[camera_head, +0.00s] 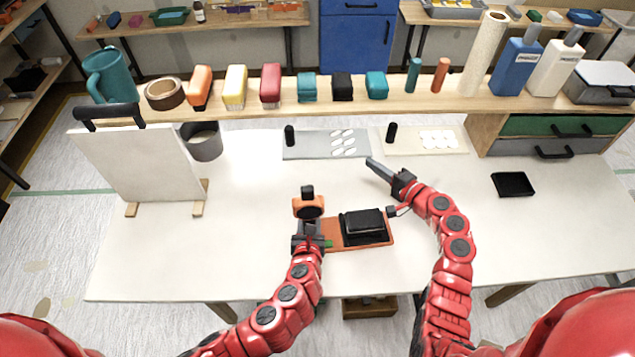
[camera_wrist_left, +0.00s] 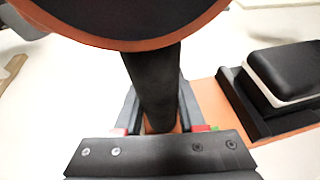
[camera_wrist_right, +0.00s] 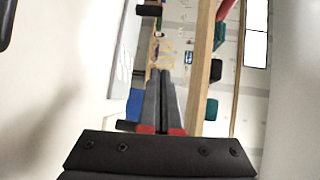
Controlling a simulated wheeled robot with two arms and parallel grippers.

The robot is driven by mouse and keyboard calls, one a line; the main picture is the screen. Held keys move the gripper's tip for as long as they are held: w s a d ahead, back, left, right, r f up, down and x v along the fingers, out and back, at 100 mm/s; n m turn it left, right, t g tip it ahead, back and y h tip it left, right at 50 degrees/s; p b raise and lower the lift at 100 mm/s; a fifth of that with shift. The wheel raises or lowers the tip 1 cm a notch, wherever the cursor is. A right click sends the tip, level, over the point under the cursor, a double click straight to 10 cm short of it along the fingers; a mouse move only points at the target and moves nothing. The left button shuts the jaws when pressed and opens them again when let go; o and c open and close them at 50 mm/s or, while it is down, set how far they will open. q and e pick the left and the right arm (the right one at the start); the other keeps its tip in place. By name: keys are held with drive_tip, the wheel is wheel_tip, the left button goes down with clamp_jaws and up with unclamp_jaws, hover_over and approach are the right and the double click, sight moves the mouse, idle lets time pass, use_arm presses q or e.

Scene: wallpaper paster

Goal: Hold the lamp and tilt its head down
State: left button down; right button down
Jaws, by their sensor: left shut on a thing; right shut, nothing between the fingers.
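The lamp has a round orange-and-black head (camera_head: 308,207) with a black knob on top, over the left end of an orange base plate (camera_head: 345,246). In the left wrist view the head's dark disc with orange rim (camera_wrist_left: 130,42) fills the top, and a black stem (camera_wrist_left: 154,80) runs down from it. My left gripper (camera_head: 308,236) is shut on the stem, one finger on each side, below the head. My right gripper (camera_head: 370,163) is shut and empty, to the right of and behind the head, apart from the lamp. Its closed fingers (camera_wrist_right: 165,85) also show in the right wrist view.
A black box-like block (camera_head: 363,222) sits on the orange plate. Behind are two flat boards (camera_head: 310,148) (camera_head: 405,146) with white pieces, and a raised shelf (camera_head: 330,107) with several objects. A white panel (camera_head: 135,165) stands left; a black tray (camera_head: 513,184) lies right. The table front is clear.

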sight(308, 201)
use_arm(q)
drive_tip(key=shift+f, duration=0.2)
use_arm(e)
drive_tip(key=s+a+r+n+g+y, duration=0.7)
drive_tip(key=s+r+n+g+y, duration=0.1)
drive_tip(key=s+r+g, duration=0.15)
drive_tip(key=s+x, duration=0.1)
drive_tip(key=x, duration=0.9)
use_arm(q)
drive_tip(key=shift+s, duration=0.1)
use_arm(e)
drive_tip(key=s, duration=0.2)
drive_tip(key=s+t, duration=0.1)
drive_tip(key=shift+s+d+f, duration=0.2)
drive_tip(key=shift+s+d, duration=0.15)
drive_tip(key=shift+d, duration=0.05)
